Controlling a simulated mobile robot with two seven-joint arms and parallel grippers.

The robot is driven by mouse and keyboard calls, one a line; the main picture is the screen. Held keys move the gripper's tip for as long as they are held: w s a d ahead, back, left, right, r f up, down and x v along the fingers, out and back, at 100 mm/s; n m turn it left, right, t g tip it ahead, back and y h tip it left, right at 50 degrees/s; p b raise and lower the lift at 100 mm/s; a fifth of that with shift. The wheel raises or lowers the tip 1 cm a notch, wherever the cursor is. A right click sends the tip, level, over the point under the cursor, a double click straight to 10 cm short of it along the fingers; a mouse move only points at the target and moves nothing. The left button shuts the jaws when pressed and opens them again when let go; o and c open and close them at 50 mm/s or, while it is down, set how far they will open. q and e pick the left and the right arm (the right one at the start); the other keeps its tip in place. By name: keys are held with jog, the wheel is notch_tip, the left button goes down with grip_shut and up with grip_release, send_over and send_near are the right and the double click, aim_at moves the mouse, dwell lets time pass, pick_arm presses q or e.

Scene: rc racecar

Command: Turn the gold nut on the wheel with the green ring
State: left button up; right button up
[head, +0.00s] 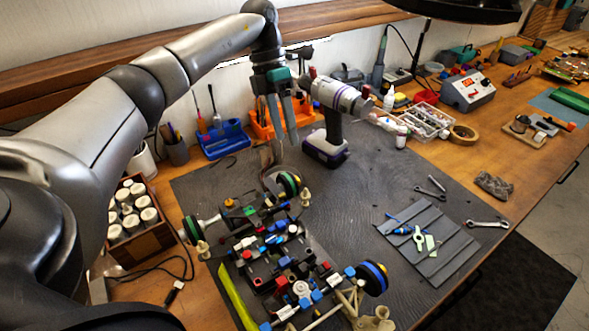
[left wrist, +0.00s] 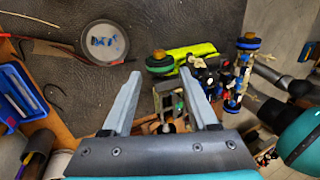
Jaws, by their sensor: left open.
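My left gripper (head: 281,140) is open and empty, its fingers pointing down above the mat behind the car. In the left wrist view, the gap between its two fingers (left wrist: 160,100) shows part of the car. The racecar chassis (head: 276,262) stands on the dark mat. One wheel with a green ring (head: 290,184) is at its far right corner, below and apart from the gripper. In the left wrist view, a green-ringed wheel (left wrist: 160,64) bears a gold nut (left wrist: 159,54) beyond the fingertips. Another wheel (head: 372,278) has a blue and yellow ring. I see no fingers of my right gripper.
A cordless drill (head: 330,120) stands close right of my left gripper. A blue tray (head: 224,139) and an orange holder (head: 268,128) are behind. A box of white-capped jars (head: 136,245) is left. A grey tray (head: 428,240) holds small tools.

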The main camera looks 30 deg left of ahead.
pick_arm(q)
jog(key=x, duration=1)
grip_shut()
dwell(0.4)
